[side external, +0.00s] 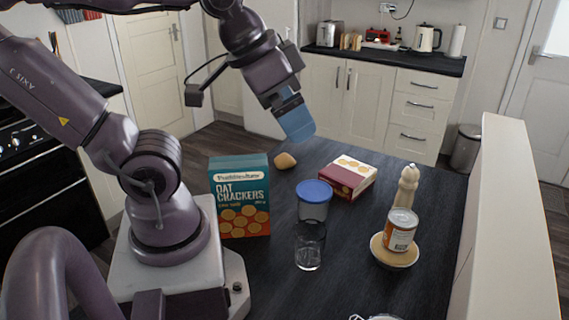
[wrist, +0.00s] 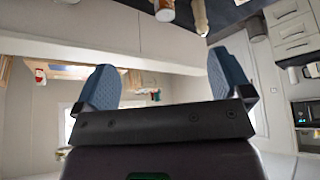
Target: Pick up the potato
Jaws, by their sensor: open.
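The potato (side external: 285,160) is a small tan lump on the dark worktop, behind the oat crackers box and near the far edge. My gripper (side external: 299,128) hangs in the air above the worktop, a little above and to the right of the potato in the side view, apart from it. In the wrist view my gripper (wrist: 160,88) has its two blue fingers spread wide with nothing between them. The potato is not seen in the wrist view.
On the dark worktop (side external: 275,275) stand the oat crackers box (side external: 240,197), a blue-lidded container (side external: 314,200), a clear glass (side external: 308,247), and a red and cream box (side external: 349,177).

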